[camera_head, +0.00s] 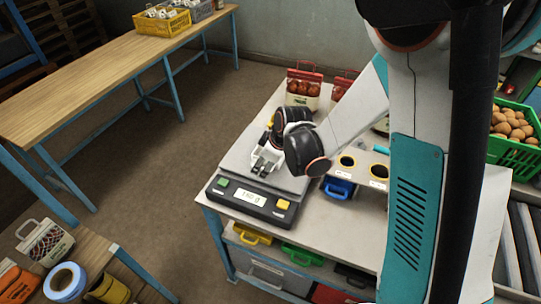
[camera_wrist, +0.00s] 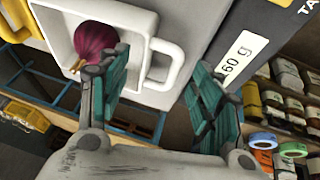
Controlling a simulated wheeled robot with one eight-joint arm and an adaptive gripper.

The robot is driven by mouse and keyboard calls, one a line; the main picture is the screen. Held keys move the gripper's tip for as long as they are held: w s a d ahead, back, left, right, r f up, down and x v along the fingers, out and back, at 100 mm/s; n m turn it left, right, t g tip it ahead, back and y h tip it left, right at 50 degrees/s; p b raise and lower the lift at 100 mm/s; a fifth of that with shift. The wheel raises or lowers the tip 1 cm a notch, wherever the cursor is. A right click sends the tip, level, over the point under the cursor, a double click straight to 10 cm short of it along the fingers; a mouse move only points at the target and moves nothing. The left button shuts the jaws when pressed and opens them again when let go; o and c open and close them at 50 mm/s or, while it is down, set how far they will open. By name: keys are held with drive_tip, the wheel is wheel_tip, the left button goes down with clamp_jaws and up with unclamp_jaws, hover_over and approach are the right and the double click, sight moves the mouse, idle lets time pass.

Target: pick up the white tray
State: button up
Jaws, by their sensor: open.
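The white tray (camera_wrist: 141,45) shows in the wrist view at upper left, with a red onion (camera_wrist: 96,42) in it and a loop handle (camera_wrist: 166,62) on its right side. It rests on the weighing scale (camera_head: 238,162). My gripper (camera_wrist: 155,68) is open, with one teal finger on each side of the handle's lower end. I cannot tell whether the fingers touch it. In the head view my gripper (camera_head: 263,165) is low over the scale, and it and my wrist hide most of the tray.
A stand with round holes (camera_head: 362,168) and a blue container (camera_head: 338,187) are right of the scale. A green crate of brown produce (camera_head: 514,128) is at far right. The long wooden table (camera_head: 110,75) has free room.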

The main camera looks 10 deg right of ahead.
drive_tip(key=shift+x, duration=0.8)
drive_tip(key=c, duration=1.3)
